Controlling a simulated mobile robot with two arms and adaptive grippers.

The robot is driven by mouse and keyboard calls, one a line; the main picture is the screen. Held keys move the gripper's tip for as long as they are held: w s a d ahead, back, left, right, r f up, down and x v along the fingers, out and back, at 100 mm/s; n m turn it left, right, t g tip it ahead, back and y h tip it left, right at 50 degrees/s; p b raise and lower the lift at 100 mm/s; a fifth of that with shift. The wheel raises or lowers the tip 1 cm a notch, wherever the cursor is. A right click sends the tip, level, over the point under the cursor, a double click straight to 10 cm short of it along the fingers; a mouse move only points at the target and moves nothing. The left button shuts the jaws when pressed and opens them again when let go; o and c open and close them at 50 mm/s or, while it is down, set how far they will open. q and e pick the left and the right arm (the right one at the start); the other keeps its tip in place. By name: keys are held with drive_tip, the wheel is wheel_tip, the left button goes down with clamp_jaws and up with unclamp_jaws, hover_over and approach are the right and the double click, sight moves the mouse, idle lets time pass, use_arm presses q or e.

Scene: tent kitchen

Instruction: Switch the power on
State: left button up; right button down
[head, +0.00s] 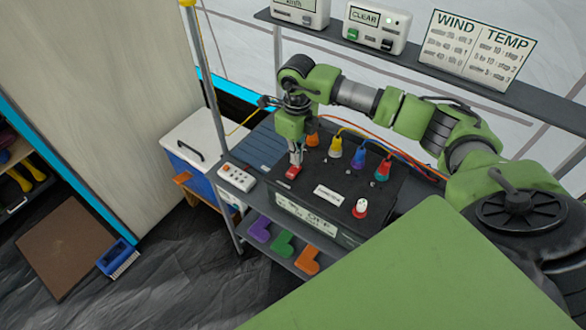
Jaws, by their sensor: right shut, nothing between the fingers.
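A black power box (323,213) stands on the shelf table, with several coloured plugs along its back and cables running from them. A red switch (292,173) sits at its left front part. A white and red knob (361,208) is at its right front. My right gripper (295,158) points down, shut and empty, with its fingertips at or just above the red switch; I cannot tell if they touch. The lettering on the box's front panel (305,214) is partly legible and seems to end in "OFF". My left gripper is not in view.
A white power strip (237,177) lies left of the box. A metal post (212,95) rises at the table's left. Above is a shelf with a "CLEAR" device (376,27) and a WIND TEMP sign (478,48). Coloured shapes (282,244) lie on the lower shelf.

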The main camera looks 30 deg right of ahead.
drive_tip(key=shift+f+b, duration=0.9)
drive_tip(key=shift+f, duration=0.25)
idle(0.7)
drive_tip(key=shift+r, duration=0.15)
drive_tip(key=shift+r+p, duration=2.15)
drive_tip(key=shift+r, duration=1.3)
